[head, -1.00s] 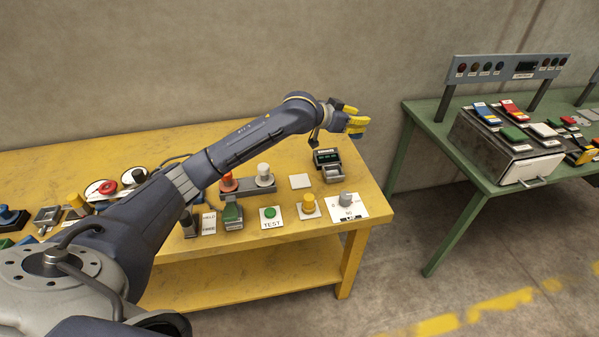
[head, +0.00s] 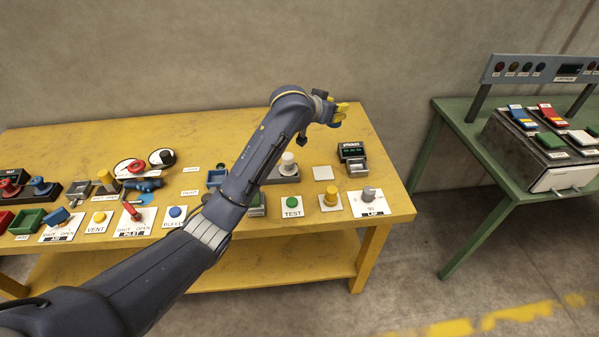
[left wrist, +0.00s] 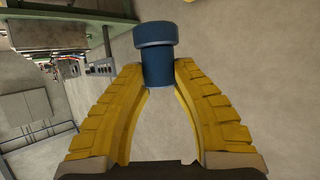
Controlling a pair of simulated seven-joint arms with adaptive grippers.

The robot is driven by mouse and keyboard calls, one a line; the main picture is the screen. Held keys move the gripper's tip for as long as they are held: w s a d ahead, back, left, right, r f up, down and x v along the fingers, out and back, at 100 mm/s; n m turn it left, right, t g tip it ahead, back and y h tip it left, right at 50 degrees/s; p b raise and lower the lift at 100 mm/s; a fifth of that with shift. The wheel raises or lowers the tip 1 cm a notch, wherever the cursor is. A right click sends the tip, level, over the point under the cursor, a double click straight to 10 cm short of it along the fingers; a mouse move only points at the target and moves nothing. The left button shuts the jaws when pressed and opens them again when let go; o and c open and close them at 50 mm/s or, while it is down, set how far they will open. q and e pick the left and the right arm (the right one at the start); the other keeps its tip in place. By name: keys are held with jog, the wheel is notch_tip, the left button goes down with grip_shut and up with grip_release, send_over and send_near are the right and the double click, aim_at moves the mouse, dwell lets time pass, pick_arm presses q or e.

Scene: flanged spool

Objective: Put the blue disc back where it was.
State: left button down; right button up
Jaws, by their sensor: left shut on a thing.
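My left gripper (head: 339,113) has yellow fingers and is raised above the back right part of the yellow table (head: 395,205). In the left wrist view, the same gripper (left wrist: 158,88) is shut on a blue flanged piece (left wrist: 157,62), a short cylinder with a wider round cap. The fingertips press on its narrower body, below the cap. In the head view I cannot make the held piece out clearly. My right gripper is not in view.
My arm hides part of the middle. A green table (head: 450,190) with a switch box stands right.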

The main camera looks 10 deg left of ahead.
pick_arm(q)
jog(key=shift+a+f+y, duration=0.3)
jog(key=shift+a+f, duration=0.1)
jog(key=shift+a, duration=0.4)
jog(key=shift+n, duration=0.3)
notch_tip(320, 180, down, 20)
jog(key=shift+w+a+f, duration=0.1)
jog(key=shift+f, duration=0.1)
jog(key=c, duration=1.1)
grip_release()
jog(key=shift+a, duration=0.1)
jog(key=v, duration=1.2)
